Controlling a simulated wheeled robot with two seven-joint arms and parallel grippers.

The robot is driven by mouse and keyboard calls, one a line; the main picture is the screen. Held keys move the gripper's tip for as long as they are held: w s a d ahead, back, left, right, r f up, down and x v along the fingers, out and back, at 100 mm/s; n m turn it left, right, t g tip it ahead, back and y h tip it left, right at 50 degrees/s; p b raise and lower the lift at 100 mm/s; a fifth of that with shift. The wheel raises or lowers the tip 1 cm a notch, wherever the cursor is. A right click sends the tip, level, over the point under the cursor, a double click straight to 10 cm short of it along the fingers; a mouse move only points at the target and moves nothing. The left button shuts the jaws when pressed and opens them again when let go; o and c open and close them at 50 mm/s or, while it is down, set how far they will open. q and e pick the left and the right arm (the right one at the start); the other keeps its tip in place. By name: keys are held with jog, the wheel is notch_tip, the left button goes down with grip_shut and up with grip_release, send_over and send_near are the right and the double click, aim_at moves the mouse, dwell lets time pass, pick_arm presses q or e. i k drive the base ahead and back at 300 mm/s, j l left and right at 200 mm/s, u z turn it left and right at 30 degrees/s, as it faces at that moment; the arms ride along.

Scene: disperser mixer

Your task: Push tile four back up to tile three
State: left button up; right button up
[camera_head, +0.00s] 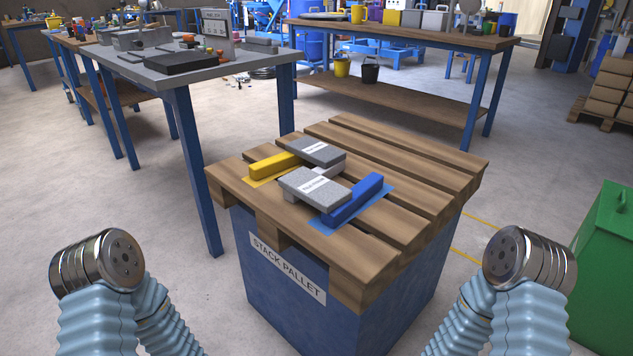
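Two grey speckled tiles with white labels lie on the wooden stack pallet (420,175). The far tile (327,154) is beside the yellow bar (274,166). The near tile (322,193) is beside the blue bar (352,200). The labels are too small to read, so I cannot tell which tile is three or four. A gap separates the two tiles, with a paler grey piece (326,171) showing lower down in it. The near tile appears raised on something beneath it. Only my arm links show at the lower left and right; neither gripper is in view.
The pallet rests on a blue box labelled STACK PALLET (287,268). A grey-topped table (240,66) stands behind left, a wooden bench (400,34) behind. A green bin (603,260) stands at right. The pallet's right-hand slats are bare.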

aim_at(326, 195)
jog(key=j+z, duration=0.45)
jog(key=j, duration=0.3)
jog(key=j+z, duration=0.45)
jog(key=j, duration=0.35)
